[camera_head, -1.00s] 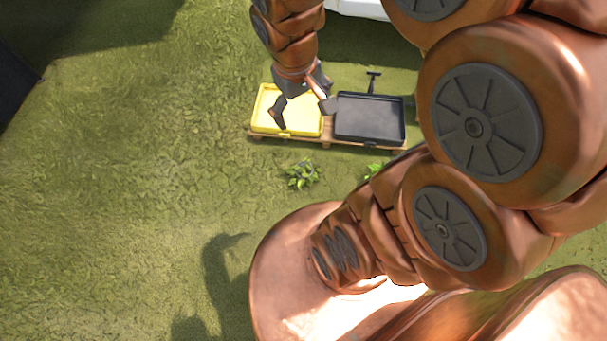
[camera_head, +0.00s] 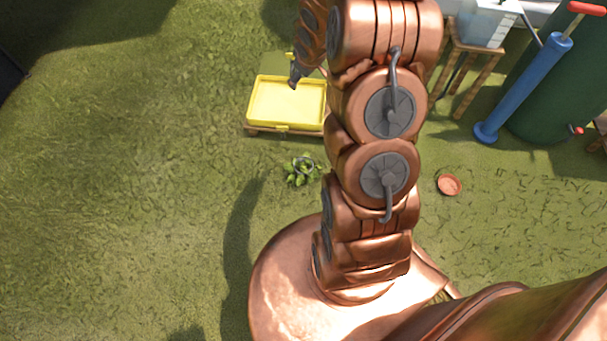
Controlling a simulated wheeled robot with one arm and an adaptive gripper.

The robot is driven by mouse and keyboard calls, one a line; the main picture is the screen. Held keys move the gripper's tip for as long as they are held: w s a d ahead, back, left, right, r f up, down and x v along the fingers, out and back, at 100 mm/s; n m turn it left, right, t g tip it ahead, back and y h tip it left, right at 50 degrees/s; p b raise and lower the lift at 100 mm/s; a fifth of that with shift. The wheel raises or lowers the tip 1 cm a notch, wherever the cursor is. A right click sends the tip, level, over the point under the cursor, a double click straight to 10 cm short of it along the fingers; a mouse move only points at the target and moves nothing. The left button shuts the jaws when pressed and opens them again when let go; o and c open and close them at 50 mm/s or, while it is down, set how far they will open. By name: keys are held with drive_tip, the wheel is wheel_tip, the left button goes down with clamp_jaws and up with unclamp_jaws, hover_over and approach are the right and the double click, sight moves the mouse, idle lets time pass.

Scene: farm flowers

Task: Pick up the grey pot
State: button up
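A small leafy green plant (camera_head: 303,171) sits on the grass left of my arm. A greyish curved rim seems to show among its leaves; I cannot tell for sure that this is the grey pot. No other grey pot is clear in view. My gripper (camera_head: 294,82) is beyond the plant, over the back part of the yellow tray. Only a small dark part of it shows beneath my arm, so its opening cannot be made out. It is apart from the plant.
The yellow tray (camera_head: 286,102) rests on a low wooden base. A terracotta dish (camera_head: 449,184) lies on the grass right of my arm. A blue cylinder (camera_head: 524,88), a dark green tank (camera_head: 553,95) and a wooden stand (camera_head: 470,62) are at the upper right. The left grass is open.

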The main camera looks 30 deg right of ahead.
drive_tip(key=w+d+f+t+y+b, duration=0.1)
drive_tip(key=w+d+f+b, duration=0.15)
drive_tip(key=f, duration=0.65)
drive_tip(key=w+d+f+t+b, duration=0.1)
drive_tip(key=d+f+b, duration=0.2)
drive_tip(key=f, duration=0.6)
drive_tip(key=t+y+b, duration=0.5)
drive_tip(key=t+b, duration=0.1)
drive_tip(key=b, duration=0.8)
approach(304, 166)
drive_tip(key=w, duration=0.2)
drive_tip(key=shift+n, duration=0.4)
drive_tip(key=b+x, duration=0.1)
drive_tip(key=x, duration=0.1)
drive_tip(key=b+x, duration=0.1)
drive_tip(key=x, duration=0.1)
drive_tip(key=f+b+x, duration=0.1)
drive_tip(key=b+x, duration=0.1)
drive_tip(key=x, duration=0.1)
drive_tip(key=shift+s+a, duration=0.2)
drive_tip(key=shift+s, duration=0.1)
drive_tip(key=shift+w+a+f, duration=0.1)
drive_tip(key=shift+w, duration=0.35)
drive_tip(key=shift+c, duration=0.3)
drive_tip(key=c, duration=1.1)
